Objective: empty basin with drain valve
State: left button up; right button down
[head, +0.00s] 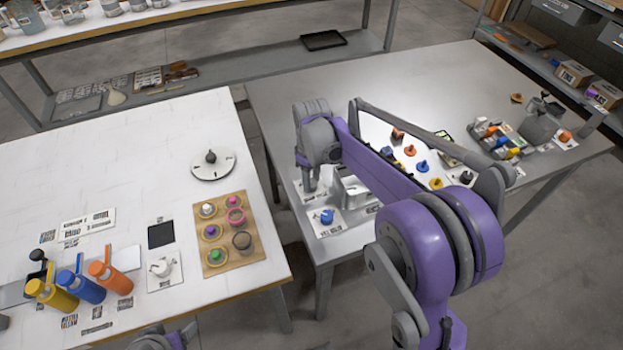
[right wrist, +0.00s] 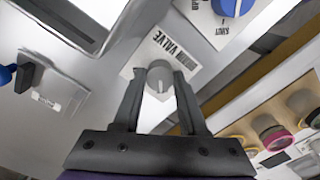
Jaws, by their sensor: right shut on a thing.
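The drain valve is a small grey round knob (right wrist: 159,76) on a white label (right wrist: 182,52) reading "VALVE" in the right wrist view. My right gripper (right wrist: 158,88) has its fingers on either side of this knob and is shut on it. The metal rim of a basin (right wrist: 92,38) shows at the upper left of that view; its contents cannot be made out. In the head view my right gripper (head: 314,182) points down at the near left corner of the grey metal table, and the knob is hidden there.
A blue knob (head: 327,216) sits on a label near the grey table's (head: 272,98) corner. Several coloured knobs stand behind my right arm. Left of a gap, the white table (head: 120,180) holds a wooden tray (head: 244,256) of jars, a round dial (head: 213,172) and coloured bottles.

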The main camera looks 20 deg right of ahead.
aim_at(312, 183)
dwell(0.3)
jog(key=shift+c, duration=2.2)
grip_release()
jog(key=shift+r, duration=0.15)
notch_tip(312, 183, up, 11)
jog(key=p, duration=0.1)
jog(key=shift+f, duration=0.2)
